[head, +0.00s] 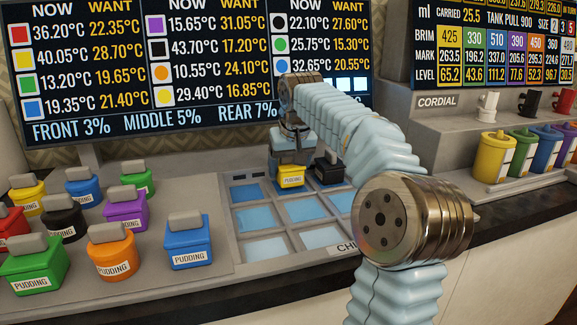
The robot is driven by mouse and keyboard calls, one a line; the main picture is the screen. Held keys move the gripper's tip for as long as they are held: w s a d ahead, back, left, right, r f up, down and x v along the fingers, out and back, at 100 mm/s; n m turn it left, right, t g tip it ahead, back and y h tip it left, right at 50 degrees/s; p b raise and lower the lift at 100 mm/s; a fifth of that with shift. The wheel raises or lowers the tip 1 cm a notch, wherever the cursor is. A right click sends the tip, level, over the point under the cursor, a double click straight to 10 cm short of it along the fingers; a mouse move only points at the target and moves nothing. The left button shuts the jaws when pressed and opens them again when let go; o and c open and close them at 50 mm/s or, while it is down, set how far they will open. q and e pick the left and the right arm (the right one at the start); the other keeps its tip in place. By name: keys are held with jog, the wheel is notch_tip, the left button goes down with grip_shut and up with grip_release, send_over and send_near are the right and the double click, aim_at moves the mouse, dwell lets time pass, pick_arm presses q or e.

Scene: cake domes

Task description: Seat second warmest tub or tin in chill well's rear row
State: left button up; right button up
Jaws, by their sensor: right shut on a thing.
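My right gripper (291,163) is shut on a yellow pudding container (291,179) at the middle of the rear row of the chill well (229,222). The container looks upright; I cannot tell if it rests on the cell floor. A black container (330,172) stands in the rear row's right cell. The rear left cell (247,193) is empty, as are the middle and front rows. On the menu board (180,70), the yellow square reads 40.05°C now and the black square 43.70°C. My left gripper is not in view.
Several lidded pudding containers stand on the counter left of the well, including a blue one (188,243), an orange one (112,255) and a purple one (127,209). Coloured cordial jugs (492,158) and cups stand at the right. My right arm hides part of the well's right side.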

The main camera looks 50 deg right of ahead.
jog(key=shift+f+b, duration=0.4)
jog(key=shift+f, duration=0.15)
jog(key=o, duration=1.3)
